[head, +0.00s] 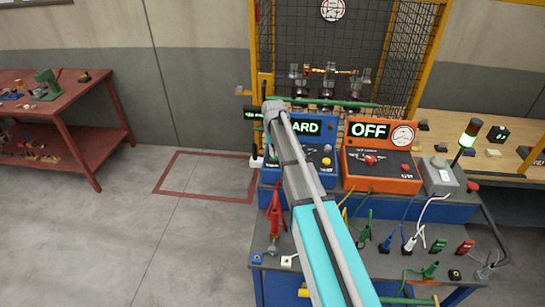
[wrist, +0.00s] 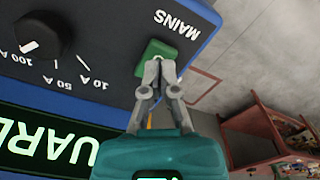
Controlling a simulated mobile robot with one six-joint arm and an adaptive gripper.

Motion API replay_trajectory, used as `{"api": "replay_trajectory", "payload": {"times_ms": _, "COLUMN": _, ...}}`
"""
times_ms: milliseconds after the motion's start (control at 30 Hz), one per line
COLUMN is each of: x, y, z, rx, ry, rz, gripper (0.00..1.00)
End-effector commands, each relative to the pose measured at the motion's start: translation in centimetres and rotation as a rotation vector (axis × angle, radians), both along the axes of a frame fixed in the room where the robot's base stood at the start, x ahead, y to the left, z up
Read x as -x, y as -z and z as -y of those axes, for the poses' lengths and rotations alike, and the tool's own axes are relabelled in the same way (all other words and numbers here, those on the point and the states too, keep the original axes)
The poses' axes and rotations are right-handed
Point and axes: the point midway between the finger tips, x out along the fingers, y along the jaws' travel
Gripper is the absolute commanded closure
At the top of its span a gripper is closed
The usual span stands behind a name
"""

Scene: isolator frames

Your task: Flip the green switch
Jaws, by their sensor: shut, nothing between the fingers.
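The green switch (wrist: 155,52) is on the dark face of the blue-edged panel, beside the white word MAINS (wrist: 177,24) in the wrist view. My gripper (wrist: 159,64) is shut and empty, its fingertips right at the switch's lower edge and overlapping it in the picture. I cannot tell if they press on it. In the head view the blue panel (head: 326,172) stands behind my arm, which hides part of its face; the green switch and the fingertips do not show there.
A black knob (wrist: 38,34) with amp marks sits on the same panel, near a lit green display (wrist: 40,145). An orange OFF panel (head: 382,182) stands close on the right. Cables and plugs (head: 405,240) crowd the bench front. Floor at left is open, before a red table (head: 60,105).

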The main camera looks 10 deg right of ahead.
Motion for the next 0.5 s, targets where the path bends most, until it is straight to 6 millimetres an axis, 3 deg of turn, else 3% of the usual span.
{"api": "replay_trajectory", "payload": {"times_ms": 500, "x": 0.00, "y": 0.61, "z": 0.01, "rx": 0.000, "ry": 0.000, "rz": 0.000, "gripper": 1.00}}
